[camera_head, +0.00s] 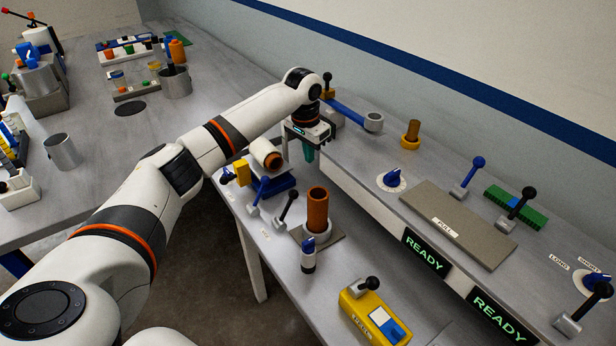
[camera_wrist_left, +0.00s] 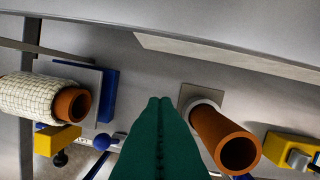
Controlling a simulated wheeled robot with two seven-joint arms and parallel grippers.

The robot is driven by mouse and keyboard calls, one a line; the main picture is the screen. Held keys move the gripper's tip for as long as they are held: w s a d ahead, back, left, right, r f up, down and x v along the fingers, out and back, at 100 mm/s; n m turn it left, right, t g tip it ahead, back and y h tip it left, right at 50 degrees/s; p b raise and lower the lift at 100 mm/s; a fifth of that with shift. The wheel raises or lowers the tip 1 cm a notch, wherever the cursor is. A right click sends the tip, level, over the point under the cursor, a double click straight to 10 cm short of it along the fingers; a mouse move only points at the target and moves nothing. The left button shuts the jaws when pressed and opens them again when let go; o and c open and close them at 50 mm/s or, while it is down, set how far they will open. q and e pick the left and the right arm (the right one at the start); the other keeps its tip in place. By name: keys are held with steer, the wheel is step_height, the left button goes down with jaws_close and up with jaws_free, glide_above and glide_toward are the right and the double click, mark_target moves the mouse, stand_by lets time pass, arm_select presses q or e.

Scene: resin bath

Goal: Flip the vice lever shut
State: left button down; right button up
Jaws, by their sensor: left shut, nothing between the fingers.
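The vice, with a yellow jaw block (camera_head: 242,172) and a blue base (camera_head: 283,186), sits on the bench's left end. A pale wrapped pipe (camera_head: 262,150) with an orange-brown core lies in it. A blue-armed lever (camera_head: 262,188) stands at its front; a black-knobbed lever (camera_head: 287,206) is beside it. I cannot tell which lever works the vice. My left gripper (camera_head: 309,155) is shut and empty, above the bench right of the pipe. In the left wrist view its green fingers (camera_wrist_left: 158,125) point between the wrapped pipe (camera_wrist_left: 45,98) and a standing pipe. My right gripper is out of view.
The orange-brown standing pipe (camera_head: 317,210) rises from a plate in front of the gripper. A blue arm with a grey cup (camera_head: 373,122) lies behind. A yellow switch box (camera_head: 376,318) is nearer. The raised shelf (camera_head: 370,185) borders the bench on the right.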

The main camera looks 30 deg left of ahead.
arm_select(q)
steer(key=s, duration=0.1)
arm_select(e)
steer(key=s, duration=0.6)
arm_select(q)
steer(key=p, duration=0.5)
glide_above(287, 208)
steer(key=w, duration=0.5)
step_height(287, 208, down, 9)
steer(key=shift+s+d, duration=0.1)
steer(key=shift+d, duration=0.4)
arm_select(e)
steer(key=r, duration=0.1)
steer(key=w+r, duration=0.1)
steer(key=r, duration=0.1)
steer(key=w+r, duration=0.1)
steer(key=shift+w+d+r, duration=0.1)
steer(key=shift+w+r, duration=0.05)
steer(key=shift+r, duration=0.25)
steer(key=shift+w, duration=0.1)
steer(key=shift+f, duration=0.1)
